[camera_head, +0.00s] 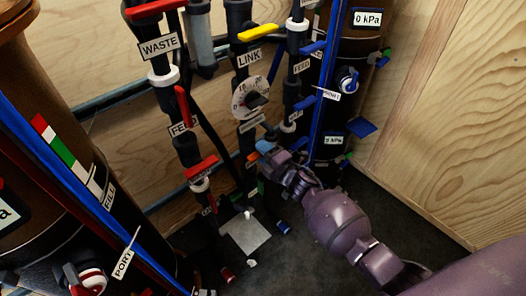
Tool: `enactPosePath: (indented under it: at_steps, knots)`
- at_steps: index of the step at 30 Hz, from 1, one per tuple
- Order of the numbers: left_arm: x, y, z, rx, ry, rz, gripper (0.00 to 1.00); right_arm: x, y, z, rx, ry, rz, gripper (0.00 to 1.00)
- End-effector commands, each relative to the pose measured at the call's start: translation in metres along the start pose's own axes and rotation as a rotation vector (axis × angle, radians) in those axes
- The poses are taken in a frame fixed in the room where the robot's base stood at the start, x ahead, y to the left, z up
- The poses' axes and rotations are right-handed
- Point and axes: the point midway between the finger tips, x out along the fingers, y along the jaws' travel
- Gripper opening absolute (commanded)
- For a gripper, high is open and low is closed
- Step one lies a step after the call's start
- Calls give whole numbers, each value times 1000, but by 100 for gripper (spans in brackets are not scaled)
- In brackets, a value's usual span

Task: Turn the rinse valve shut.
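My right gripper (262,152) reaches in from the lower right, at the lower part of the middle pipe run. Its fingertips are small and lie against a small blue and orange part, so I cannot tell whether they are open or shut, or touching it. No label that I can read says rinse, so I cannot tell which valve is the rinse valve. A small tag (252,123) just above the gripper is too small to read. My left gripper is not in view.
Red handles (201,168) sit on the left pipes, a yellow handle (257,32) by the LINK tag (249,57), and blue handles (305,103) on the right pipes. A dial (251,98) is above my gripper. Brown tanks stand at both sides. Grey floor (400,190) is clear at right.

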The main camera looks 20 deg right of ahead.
Motion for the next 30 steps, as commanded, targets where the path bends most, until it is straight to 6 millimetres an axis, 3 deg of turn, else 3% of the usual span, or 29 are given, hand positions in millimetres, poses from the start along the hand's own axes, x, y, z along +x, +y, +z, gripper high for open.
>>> enactPosePath:
  at_steps: [11, 24, 30]
  knots:
    - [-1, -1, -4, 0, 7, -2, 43, -11, 1, 0, -2, -1, 0, 38]
    - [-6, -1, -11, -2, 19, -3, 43, -82, 2, 0, -2, -1, 1, 38]
    - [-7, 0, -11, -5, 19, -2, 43, -102, 1, 0, -1, 0, 1, 38]
